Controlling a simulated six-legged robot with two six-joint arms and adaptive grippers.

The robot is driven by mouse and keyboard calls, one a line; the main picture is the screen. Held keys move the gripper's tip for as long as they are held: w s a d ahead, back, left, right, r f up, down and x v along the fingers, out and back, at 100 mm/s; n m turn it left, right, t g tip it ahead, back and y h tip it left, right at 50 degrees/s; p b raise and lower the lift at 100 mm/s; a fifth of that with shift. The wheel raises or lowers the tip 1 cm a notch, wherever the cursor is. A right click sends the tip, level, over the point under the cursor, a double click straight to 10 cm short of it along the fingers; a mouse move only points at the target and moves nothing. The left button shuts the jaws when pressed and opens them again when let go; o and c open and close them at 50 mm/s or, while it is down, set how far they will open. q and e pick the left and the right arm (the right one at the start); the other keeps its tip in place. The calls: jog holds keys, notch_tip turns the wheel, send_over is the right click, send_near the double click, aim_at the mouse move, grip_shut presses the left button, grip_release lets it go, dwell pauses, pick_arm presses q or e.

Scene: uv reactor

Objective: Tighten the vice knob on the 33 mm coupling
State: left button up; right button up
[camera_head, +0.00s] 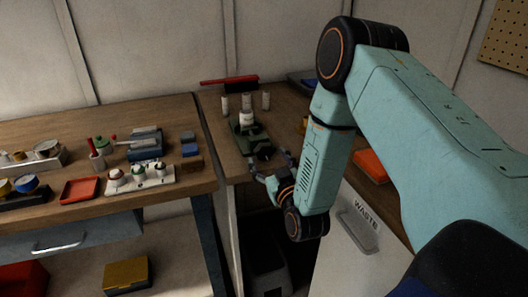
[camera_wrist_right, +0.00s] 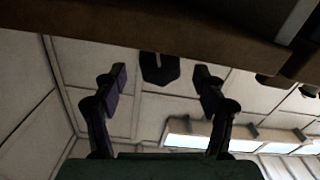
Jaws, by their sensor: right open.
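A dark green vice (camera_head: 248,137) stands on the wooden bench at the middle of the head view. A pale cylinder (camera_head: 246,118), apparently the coupling, stands upright in it. The vice's dark front end (camera_head: 265,153) points toward my right gripper (camera_head: 271,168), which is at the bench's front edge. In the right wrist view, the open fingers (camera_wrist_right: 160,78) hold nothing. A dark rounded piece (camera_wrist_right: 160,68), seemingly the vice knob, shows between and beyond the fingertips, apart from both. My left gripper is not in view.
The left bench holds a red tray (camera_head: 80,190), a white holder (camera_head: 141,181) and blue blocks. A waste bin (camera_head: 350,245) stands below my right arm. The bench edge (camera_wrist_right: 150,25) crosses the wrist view.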

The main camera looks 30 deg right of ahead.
aim_at(265, 155)
jog(key=shift+x, duration=2)
jog(key=shift+c, duration=0.3)
jog(key=c, duration=1.1)
